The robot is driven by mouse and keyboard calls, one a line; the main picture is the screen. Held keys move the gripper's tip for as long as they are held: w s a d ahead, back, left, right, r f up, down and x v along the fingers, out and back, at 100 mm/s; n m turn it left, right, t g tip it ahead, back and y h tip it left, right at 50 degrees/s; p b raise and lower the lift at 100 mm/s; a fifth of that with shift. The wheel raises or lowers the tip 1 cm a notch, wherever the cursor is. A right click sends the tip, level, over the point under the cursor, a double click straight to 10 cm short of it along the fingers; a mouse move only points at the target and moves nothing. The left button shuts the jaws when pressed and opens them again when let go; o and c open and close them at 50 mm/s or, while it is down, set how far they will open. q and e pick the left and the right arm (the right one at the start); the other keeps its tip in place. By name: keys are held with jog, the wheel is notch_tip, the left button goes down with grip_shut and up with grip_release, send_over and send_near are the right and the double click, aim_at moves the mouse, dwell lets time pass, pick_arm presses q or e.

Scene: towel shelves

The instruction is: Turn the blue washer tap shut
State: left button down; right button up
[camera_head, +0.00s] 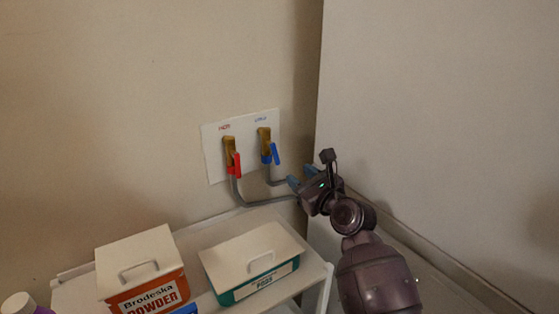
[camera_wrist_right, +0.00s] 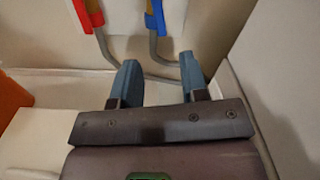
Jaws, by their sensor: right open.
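The blue washer tap (camera_head: 266,147) is a brass valve with a blue lever (camera_head: 276,153), on the right of a white wall plate (camera_head: 215,166). The lever points down, slightly tilted. The red tap (camera_head: 231,153) is to its left. My right gripper (camera_head: 300,182) is open and empty, below and to the right of the blue lever, apart from it. In the right wrist view the two blue-grey fingers (camera_wrist_right: 159,78) are spread, and the blue lever (camera_wrist_right: 156,18) stands ahead at the top. The top of the tap is cut off there. My left gripper is not in view.
Grey hoses (camera_head: 258,203) run from the taps close to my right gripper. Below stands a white shelf (camera_head: 318,270) with a powder box (camera_head: 143,272) and a teal lidded box (camera_head: 257,263). A large pale panel (camera_head: 440,110) rises close on the right.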

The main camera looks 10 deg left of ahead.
aim_at(277, 159)
jog(key=x, duration=0.2)
jog(key=b+x, duration=0.1)
jog(key=x, duration=0.5)
jog(key=shift+f+b, duration=0.3)
jog(key=shift+b, duration=0.1)
jog(key=shift+x, duration=0.9)
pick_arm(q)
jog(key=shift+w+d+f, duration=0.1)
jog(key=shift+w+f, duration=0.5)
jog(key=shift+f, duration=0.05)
pick_arm(e)
jog(key=shift+r, duration=0.15)
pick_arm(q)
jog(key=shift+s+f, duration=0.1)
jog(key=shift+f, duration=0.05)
pick_arm(e)
grip_shut()
